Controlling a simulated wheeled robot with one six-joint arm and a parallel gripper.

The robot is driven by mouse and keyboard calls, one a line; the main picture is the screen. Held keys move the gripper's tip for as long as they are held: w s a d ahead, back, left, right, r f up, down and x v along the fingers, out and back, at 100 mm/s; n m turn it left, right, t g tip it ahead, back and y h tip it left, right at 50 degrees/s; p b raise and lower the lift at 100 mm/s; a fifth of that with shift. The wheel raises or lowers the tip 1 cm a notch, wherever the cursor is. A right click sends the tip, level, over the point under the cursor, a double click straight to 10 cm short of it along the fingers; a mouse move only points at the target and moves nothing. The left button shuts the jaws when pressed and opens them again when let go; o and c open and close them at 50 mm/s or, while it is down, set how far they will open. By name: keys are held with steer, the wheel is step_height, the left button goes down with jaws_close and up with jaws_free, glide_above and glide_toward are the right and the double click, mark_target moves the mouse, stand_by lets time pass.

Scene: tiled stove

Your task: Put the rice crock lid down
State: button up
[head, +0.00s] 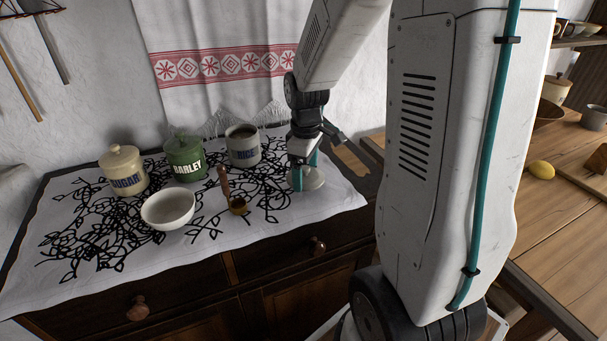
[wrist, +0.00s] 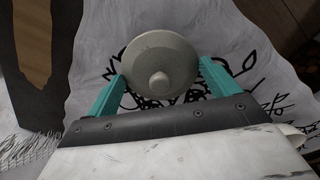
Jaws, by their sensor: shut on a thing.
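The rice crock lid (head: 310,181) is a grey disc with a knob. My gripper (head: 303,172) is shut on it, low over the right part of the cloth. In the wrist view the lid (wrist: 160,55) sits between the two teal fingers, its knob facing the camera. I cannot tell whether the lid touches the cloth. The grey rice crock (head: 244,153) stands open to the left of my gripper, its dark mouth showing and its blue lettering facing front.
A lidded cream sugar crock (head: 124,173) and a lidded green barley crock (head: 185,160) stand left of the rice crock. A white bowl (head: 168,210) and a wooden-handled scoop (head: 236,205) are in front. Patterned cloth (head: 325,200) covers the cabinet top. A wooden table (head: 555,215) is at right.

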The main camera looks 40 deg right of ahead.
mark_target(306, 168)
steer(key=shift+a+f, duration=0.1)
steer(key=shift+f, duration=1.1)
steer(key=shift+f, duration=0.15)
steer(key=o, duration=0.8)
step_height(306, 168, up, 12)
steer(key=shift+f, duration=0.1)
steer(key=shift+s+a+r, duration=0.1)
steer(key=shift+r, duration=0.25)
steer(key=s+a+r+m, duration=0.2)
steer(key=s+a+m, duration=0.1)
steer(key=s+a, duration=0.4)
steer(key=s+a+r+m+t, duration=0.1)
steer(key=s+a+r+m, duration=0.1)
steer(key=s+a, duration=0.5)
steer(key=s+r, duration=0.1)
steer(key=s, duration=0.4)
steer(key=shift+s+r+m, duration=0.2)
steer(key=shift+s+m, duration=0.05)
steer(key=shift+m, duration=0.15)
